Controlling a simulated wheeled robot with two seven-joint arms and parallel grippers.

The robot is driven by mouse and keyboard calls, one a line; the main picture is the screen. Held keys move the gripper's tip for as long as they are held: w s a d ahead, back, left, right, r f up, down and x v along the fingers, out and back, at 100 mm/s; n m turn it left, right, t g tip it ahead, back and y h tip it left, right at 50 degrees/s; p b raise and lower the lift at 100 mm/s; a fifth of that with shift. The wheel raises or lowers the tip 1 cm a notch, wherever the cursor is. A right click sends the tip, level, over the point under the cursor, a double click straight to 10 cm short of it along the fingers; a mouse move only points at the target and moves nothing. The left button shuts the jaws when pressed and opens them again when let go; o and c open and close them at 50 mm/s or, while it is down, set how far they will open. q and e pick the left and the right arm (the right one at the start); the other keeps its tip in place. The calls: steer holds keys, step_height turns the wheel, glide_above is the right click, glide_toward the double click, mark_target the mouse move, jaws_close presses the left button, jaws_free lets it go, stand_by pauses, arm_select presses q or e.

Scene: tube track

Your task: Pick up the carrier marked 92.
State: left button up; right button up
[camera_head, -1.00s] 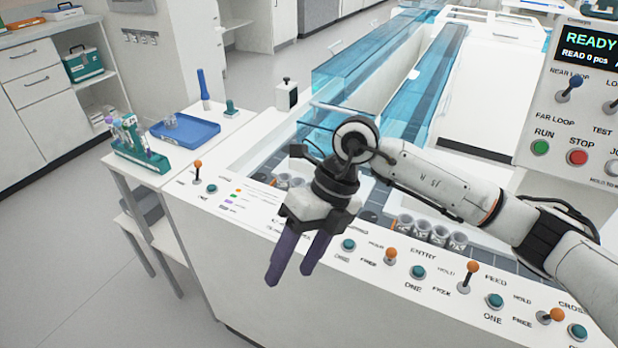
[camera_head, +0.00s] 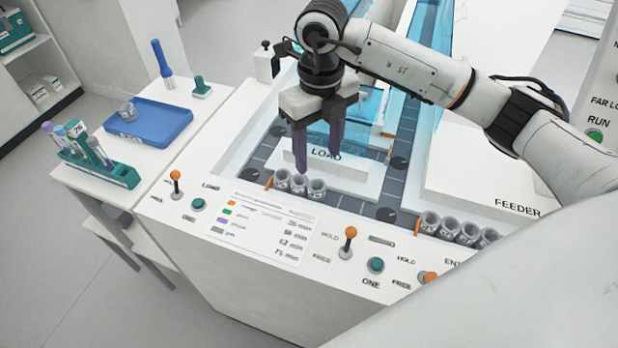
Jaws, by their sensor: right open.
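Three grey cup-shaped carriers stand in a row on the dark track beside the LOAD block: a left one (camera_head: 282,179), a middle one (camera_head: 298,184) and a right one (camera_head: 316,188). More grey carriers (camera_head: 447,229) stand in a row on the right, by the FEEDER panel. Their marks are too small to read, so I cannot tell which one is 92. My right gripper (camera_head: 319,163) is open and empty, with its dark purple fingers pointing down just above and behind the three carriers. My left gripper is out of view.
A blue tray (camera_head: 170,128) with a small grey carrier (camera_head: 128,112) in it lies on the left side table. A green tube rack (camera_head: 112,172) stands in front of it. Orange-tipped levers (camera_head: 349,240) and teal buttons (camera_head: 376,265) line the console's front panel.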

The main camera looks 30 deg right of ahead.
mark_target(317, 182)
steer(key=f, duration=0.3)
steer(key=shift+s+f, duration=0.3)
steer(key=shift+f, duration=0.05)
step_height(317, 182, down, 5)
steer(key=shift+a+f, duration=0.1)
steer(key=shift+a, duration=0.05)
steer(key=shift+c, duration=0.2)
steer(key=c, duration=0.8)
